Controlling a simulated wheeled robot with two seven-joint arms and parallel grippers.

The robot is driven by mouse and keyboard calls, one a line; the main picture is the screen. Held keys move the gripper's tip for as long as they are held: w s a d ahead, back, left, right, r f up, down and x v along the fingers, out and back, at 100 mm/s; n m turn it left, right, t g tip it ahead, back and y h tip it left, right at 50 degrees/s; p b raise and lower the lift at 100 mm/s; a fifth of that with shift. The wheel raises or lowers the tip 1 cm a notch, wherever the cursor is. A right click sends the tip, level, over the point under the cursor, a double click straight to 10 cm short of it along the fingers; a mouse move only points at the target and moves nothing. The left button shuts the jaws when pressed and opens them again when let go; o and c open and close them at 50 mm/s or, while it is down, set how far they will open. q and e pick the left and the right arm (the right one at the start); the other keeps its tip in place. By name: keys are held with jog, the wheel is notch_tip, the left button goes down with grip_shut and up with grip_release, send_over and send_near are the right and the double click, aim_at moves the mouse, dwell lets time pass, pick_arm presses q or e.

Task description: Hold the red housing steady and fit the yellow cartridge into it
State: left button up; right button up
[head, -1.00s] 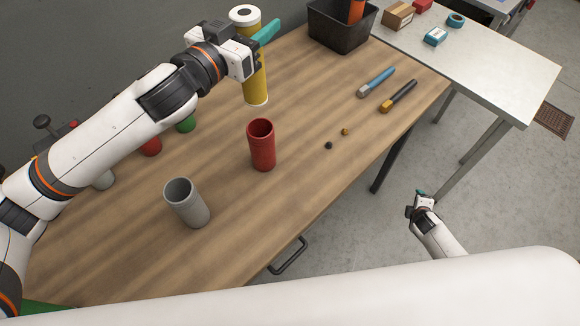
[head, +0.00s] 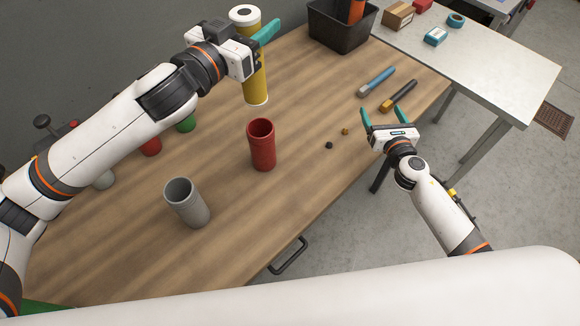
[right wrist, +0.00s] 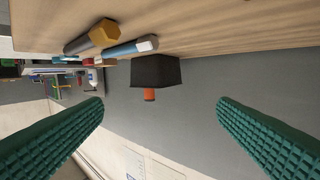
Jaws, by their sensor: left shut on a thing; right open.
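The red housing (head: 262,147) stands upright and open-topped in the middle of the wooden table, with no gripper touching it. My right gripper (head: 389,117) is open and empty at the table's right edge, fingers pointing toward the table. Its two green fingers spread wide in the right wrist view (right wrist: 160,128), with nothing between them.
A grey cup (head: 187,204) stands front left of the housing. Two small bits, blue (head: 377,81) and black (head: 400,95) markers and a black bin (head: 340,28) lie to the right and back.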

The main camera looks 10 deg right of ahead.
aim_at(268, 141)
jog(key=s+a+n+y, duration=0.1)
jog(key=s+a, duration=0.1)
jog(key=a, duration=0.2)
jog(key=s+a+n+y, duration=0.1)
jog(key=s+a+y, duration=0.1)
jog(key=a, duration=0.3)
jog(key=s+a+f+n+y, duration=0.1)
jog(key=s+a, duration=0.1)
jog(key=a, duration=0.3)
jog(key=shift+s+a, duration=0.25)
jog(key=shift+s, duration=0.15)
jog(key=s+a+r+n+y, duration=0.35)
jog(key=s+a, duration=0.45)
jog(key=a, duration=0.4)
jog(key=shift+m+g, duration=0.3)
jog(key=shift+m, duration=0.05)
jog(key=x, duration=1.2)
jog(key=shift+w+r, duration=0.1)
jog(key=shift+r, duration=0.2)
jog(key=shift+c, duration=0.2)
